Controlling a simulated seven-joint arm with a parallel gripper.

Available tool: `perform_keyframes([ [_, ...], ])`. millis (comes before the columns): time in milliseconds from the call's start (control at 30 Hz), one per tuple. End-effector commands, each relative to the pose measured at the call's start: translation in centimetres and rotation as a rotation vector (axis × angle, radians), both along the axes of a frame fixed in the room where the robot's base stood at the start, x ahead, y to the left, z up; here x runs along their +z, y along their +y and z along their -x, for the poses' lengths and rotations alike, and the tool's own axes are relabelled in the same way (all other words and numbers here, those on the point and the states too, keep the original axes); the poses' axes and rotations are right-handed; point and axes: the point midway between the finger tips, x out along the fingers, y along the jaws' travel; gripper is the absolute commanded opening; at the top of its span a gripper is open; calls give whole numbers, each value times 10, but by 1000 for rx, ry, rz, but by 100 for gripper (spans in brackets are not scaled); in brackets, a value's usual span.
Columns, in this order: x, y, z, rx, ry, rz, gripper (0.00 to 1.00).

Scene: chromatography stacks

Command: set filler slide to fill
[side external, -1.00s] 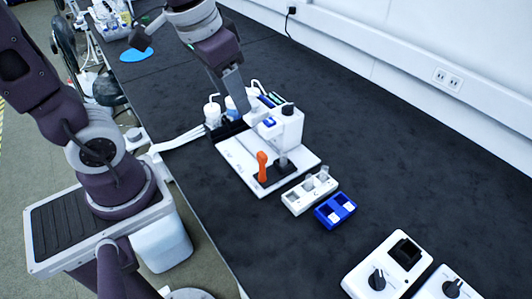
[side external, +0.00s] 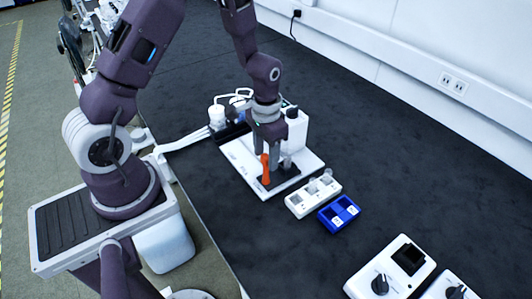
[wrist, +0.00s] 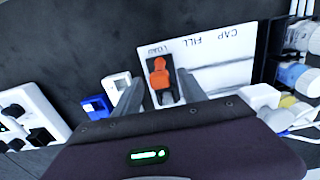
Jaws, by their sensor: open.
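The filler slide is a dark block (wrist: 153,67) with an upright orange handle (wrist: 160,76), on a white station plate (wrist: 215,70). In the wrist view the block sits at the left end of the plate, by the LOAD mark; the FILL and CAP marks lie further right. In the side view the orange handle (side external: 265,168) stands near the plate's front. My gripper (wrist: 160,82) is open, with one finger on each side of the handle; it also shows in the side view (side external: 267,150). Whether the fingers touch the handle cannot be told.
A white rack (side external: 297,206) with vials and a blue rack (side external: 326,217) stand in front of the plate. A white housing (side external: 299,130) and bottles (side external: 217,115) stand at its back. Two white devices with knobs (side external: 392,270) are at front right. The dark table to the right is clear.

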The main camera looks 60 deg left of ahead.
Motion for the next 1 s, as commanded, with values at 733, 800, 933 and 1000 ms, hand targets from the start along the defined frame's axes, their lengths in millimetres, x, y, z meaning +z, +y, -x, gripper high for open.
perform_keyframes([
  [733, 1, 0, 0, 0, 0, 0, 0],
  [800, 1, 0, 0, 0, 0, 0, 0],
  [933, 1, 0, 0, 0, 0, 0, 0],
  [1000, 1, 0, 0, 0, 0, 0, 0],
])
